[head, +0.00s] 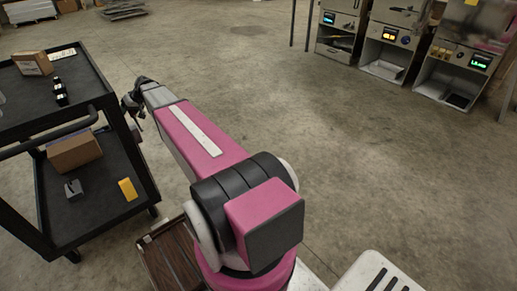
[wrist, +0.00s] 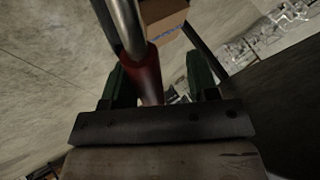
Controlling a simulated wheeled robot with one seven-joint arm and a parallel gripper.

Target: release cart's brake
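The black two-shelf cart (head: 92,118) stands at the left of the head view, with a push bar (head: 48,137) on its near side. My gripper (head: 132,104) is at the cart's right edge, small and partly hidden by my arm. In the wrist view my gripper (wrist: 160,68) has two green fingers spread apart. A metal rod with a dark red sleeve (wrist: 146,75) runs down between them, nearer the left finger. It may be the brake lever; I cannot tell whether a finger touches it. No brake lever can be made out in the head view.
Cardboard boxes sit on the upper (head: 33,63) and lower shelves (head: 74,152); a yellow item (head: 127,189) lies on the lower shelf. A wooden crate (head: 170,255) is near my base. Machines (head: 385,45) stand at the far right. The middle floor is clear.

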